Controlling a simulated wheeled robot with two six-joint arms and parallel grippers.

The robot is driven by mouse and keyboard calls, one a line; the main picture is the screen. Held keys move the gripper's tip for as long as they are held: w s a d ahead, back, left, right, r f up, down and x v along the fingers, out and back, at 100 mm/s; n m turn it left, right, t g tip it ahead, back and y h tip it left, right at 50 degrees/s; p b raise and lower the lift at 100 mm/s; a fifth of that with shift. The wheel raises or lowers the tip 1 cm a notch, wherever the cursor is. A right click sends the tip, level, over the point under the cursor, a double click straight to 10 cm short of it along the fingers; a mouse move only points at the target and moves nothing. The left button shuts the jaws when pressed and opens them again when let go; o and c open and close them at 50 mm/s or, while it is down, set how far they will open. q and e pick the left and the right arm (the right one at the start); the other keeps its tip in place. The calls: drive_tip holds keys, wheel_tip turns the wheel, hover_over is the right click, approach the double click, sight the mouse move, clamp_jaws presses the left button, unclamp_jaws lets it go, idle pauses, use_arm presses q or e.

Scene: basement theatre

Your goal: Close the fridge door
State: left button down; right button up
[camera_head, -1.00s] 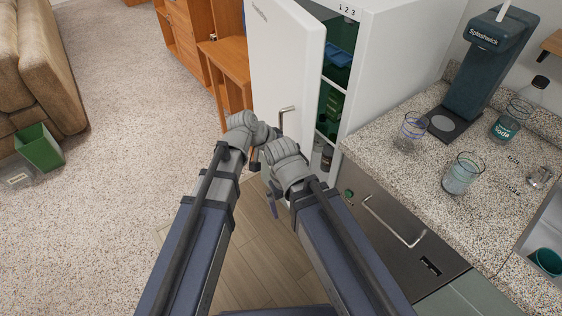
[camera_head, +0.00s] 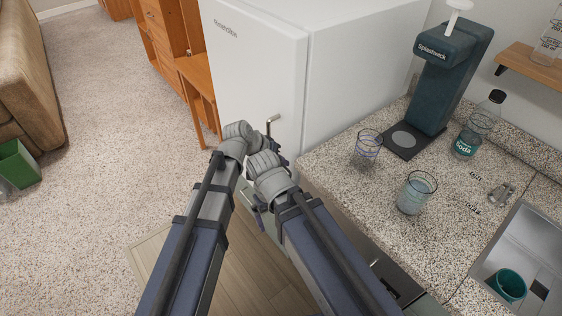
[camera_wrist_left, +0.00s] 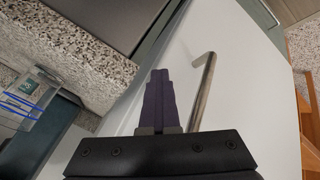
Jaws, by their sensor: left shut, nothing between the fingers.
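The white fridge door (camera_head: 257,70) stands against the white fridge body (camera_head: 355,65) in the head view. No interior and no clear gap shows between them. The metal door handle (camera_head: 272,122) is just beyond my wrists, and it also shows in the left wrist view (camera_wrist_left: 204,85). In that view my left gripper (camera_wrist_left: 160,78) is shut and empty, in front of the white door and beside the handle. I cannot tell whether it touches the door. In the head view the wrists hide most of the door's lower part. My right gripper's fingers are mostly hidden under its wrist.
A speckled counter (camera_head: 340,185) adjoins the fridge on the right. It carries two glasses, a soda bottle (camera_head: 478,125) and a dark green dispenser (camera_head: 445,75). A sink (camera_head: 530,245) is at the lower right. A wooden cabinet (camera_head: 170,45) stands left of the fridge.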

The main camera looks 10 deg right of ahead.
use_arm(q)
drive_tip(key=shift+w+d+r, duration=0.35)
drive_tip(key=shift+w+d, duration=0.1)
drive_tip(key=shift+d, duration=0.2)
drive_tip(key=shift+a+r+p, duration=0.25)
drive_tip(key=shift+r+p, duration=0.25)
drive_tip(key=shift+p, duration=0.35)
drive_tip(key=s+a+r+p, duration=0.2)
drive_tip(key=a+r+p, duration=0.2)
drive_tip(key=a, duration=0.1)
drive_tip(key=shift+s+r+p, duration=0.35)
drive_tip(key=shift+p, duration=0.05)
drive_tip(key=s+a+f+n+g+y, duration=0.1)
drive_tip(key=s+a+f+n+y, duration=0.3)
drive_tip(key=a, duration=0.7)
drive_tip(key=s+a+g+y, duration=0.1)
drive_tip(key=s+a+y, duration=0.3)
drive_tip(key=a, duration=0.7)
drive_tip(key=s+d+m+g, duration=0.1)
drive_tip(key=s+d+m, duration=0.2)
drive_tip(key=s+d, duration=0.3)
drive_tip(key=d, duration=0.4)
drive_tip(key=shift+s+d+m, duration=0.2)
drive_tip(key=shift+s+m, duration=0.1)
